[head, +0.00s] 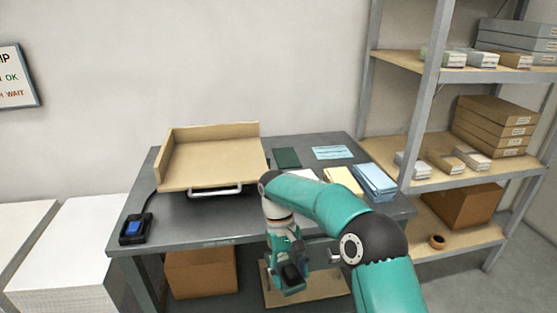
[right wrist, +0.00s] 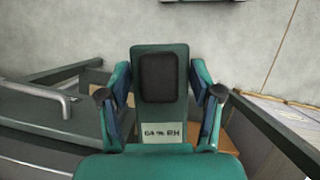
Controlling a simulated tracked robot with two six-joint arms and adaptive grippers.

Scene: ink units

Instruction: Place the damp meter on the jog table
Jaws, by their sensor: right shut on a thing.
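The damp meter (right wrist: 160,112) is a flat green device with a black pad and a pale display reading a % RH value. It stands between the two fingers of my right gripper (right wrist: 160,95), which is shut on it. In the head view my right gripper (head: 287,272) hangs low at the front edge of the grey table, apart from its top. What looks like the jog table (head: 215,160) is a tilted wooden tray with raised back and left edges and a metal handle, on the grey table's left half. It looks empty. My left gripper is not in view.
A shelf rack (head: 440,135) stands right. A cardboard box (head: 200,274) is underneath. White stacks (head: 65,250) stand left.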

